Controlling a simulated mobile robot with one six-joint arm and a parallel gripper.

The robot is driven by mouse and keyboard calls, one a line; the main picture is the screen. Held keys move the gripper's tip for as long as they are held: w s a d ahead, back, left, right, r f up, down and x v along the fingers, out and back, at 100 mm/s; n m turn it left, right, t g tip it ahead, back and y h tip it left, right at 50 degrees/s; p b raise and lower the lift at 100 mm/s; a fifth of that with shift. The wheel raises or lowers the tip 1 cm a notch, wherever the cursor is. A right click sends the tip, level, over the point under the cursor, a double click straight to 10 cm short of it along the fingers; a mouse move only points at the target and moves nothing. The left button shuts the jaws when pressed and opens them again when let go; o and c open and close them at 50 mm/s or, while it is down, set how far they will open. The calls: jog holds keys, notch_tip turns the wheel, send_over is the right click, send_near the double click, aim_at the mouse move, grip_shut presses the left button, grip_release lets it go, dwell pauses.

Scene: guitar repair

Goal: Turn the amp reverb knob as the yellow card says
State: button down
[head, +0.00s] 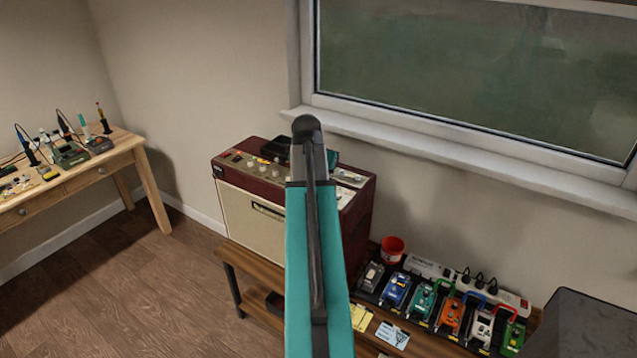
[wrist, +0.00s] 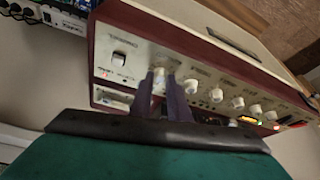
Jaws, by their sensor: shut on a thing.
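The amp (head: 240,212) is a dark red box with a cream front, standing on a wooden bench. The labels are too blurred to read. A yellow card (head: 361,317) lies on the bench; its writing is not legible. My arm hides the gripper in the head view.
A pale blue card (head: 392,334) lies beside the yellow one. Several pedals (head: 396,291), a red cup (head: 392,250) and a power strip (head: 460,283) stand right of the amp. A window (head: 470,75) is behind. Open floor (head: 130,280) lies at the left.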

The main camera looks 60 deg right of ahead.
dwell(0.3)
jog(key=c, duration=1.9)
grip_release()
jog(key=shift+c, duration=0.2)
jog(key=shift+r, duration=0.1)
jog(key=b+v, duration=0.3)
jog(key=v, duration=1)
jog(key=shift+a+r, duration=0.2)
jog(key=shift+r, duration=0.05)
